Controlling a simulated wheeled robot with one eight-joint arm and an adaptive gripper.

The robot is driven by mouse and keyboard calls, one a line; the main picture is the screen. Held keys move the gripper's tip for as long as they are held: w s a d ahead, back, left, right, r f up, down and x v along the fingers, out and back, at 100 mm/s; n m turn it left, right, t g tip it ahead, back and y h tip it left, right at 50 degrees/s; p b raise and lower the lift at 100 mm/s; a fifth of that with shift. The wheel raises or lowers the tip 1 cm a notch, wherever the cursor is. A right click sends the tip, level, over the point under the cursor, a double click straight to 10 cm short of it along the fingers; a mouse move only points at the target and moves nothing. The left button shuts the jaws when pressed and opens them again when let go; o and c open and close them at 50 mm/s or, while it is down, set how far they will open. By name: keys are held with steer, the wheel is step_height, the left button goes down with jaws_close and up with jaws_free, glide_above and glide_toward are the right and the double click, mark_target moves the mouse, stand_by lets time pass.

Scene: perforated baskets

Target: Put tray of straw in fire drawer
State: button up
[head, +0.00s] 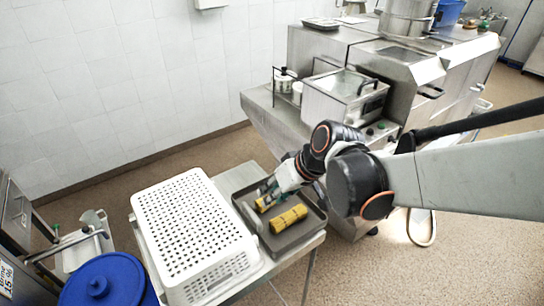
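A dark grey rectangular tray (307,233) lies on a small steel table right of centre. Two yellow straw-like bundles show in it: one at the front (288,218), and one farther back (266,202) partly hidden by my gripper. My gripper (265,196) reaches down over the tray, close to the back bundle. Its fingers are small and overlap the bundle, so I cannot tell whether they touch or hold it. No drawer that I can surely name the fire drawer shows. A steel unit with a bar handle (68,243) stands at the left edge.
An upturned white perforated basket (190,222) sits directly left of the tray on the same table. A blue lidded bin (103,284) stands at lower left. Behind my arm is a steel counter with a lidded fryer-like appliance (343,97). Open floor lies at lower right.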

mark_target(252, 211)
steer(key=b+x, duration=0.2)
steer(key=x, duration=0.6)
steer(key=shift+s+a+f, duration=0.1)
steer(key=shift+a+f, duration=0.1)
steer(key=shift+a, duration=0.1)
steer(key=shift+s+b+x, duration=0.2)
steer(key=shift+b+x, duration=0.5)
steer(key=shift+x, duration=1.85)
steer(key=shift+a, duration=0.1)
steer(key=shift+c, duration=0.3)
jaws_close()
